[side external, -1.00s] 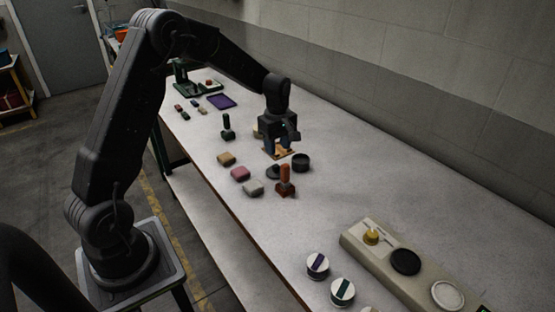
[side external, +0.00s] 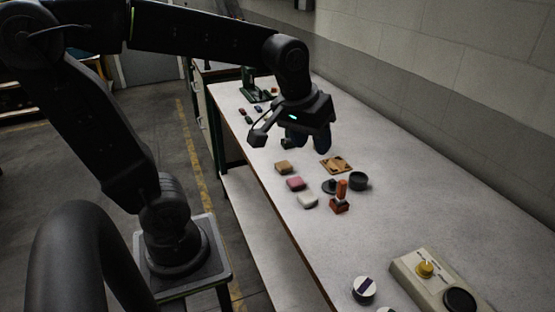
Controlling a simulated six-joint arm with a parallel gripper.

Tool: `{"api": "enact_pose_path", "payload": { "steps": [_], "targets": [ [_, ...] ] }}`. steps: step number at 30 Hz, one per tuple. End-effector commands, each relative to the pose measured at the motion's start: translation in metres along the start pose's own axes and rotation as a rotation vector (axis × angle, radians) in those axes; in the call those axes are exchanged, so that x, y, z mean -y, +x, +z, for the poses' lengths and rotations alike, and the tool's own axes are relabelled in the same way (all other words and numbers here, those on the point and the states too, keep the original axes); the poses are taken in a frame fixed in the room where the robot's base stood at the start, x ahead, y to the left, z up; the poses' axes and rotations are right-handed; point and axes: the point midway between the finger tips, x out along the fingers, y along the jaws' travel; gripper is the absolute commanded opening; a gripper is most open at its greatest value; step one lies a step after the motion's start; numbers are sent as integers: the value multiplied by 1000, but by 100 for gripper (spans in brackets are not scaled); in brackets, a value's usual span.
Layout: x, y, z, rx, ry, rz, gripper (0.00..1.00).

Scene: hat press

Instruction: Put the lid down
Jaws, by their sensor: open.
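A dark round disc that looks like the lid (side external: 330,186) lies flat on the table, close beside a black round open pot (side external: 359,181). The red-handled stamp (side external: 341,197) stands just in front of them. My gripper (side external: 307,143) is up above the table, behind and to the left of the lid in the picture. Its jaws are open and I see nothing held between them. The lid is small and dark here, so its details cannot be made out.
A wooden piece (side external: 336,165) lies behind the lid. Tan (side external: 284,167), pink (side external: 296,184) and white (side external: 308,200) pads sit to its left. A green press (side external: 254,90) stands at the far end. A control box (side external: 440,285) is at the front. The table right of the pot is clear.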

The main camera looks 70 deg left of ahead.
Motion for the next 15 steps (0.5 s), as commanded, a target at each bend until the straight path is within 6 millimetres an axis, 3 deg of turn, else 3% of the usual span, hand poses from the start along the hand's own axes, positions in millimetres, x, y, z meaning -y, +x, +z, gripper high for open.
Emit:
{"api": "enact_pose_path", "payload": {
  "steps": [3, 6, 10, 15],
  "targets": [
    [3, -16, 41, -64, 207, 39, 44],
    [6, -20, 65, -103, 340, 57, 44],
    [10, -21, 82, -133, 441, 69, 44],
    [11, -21, 87, -141, 476, 71, 44]
  ]
}}
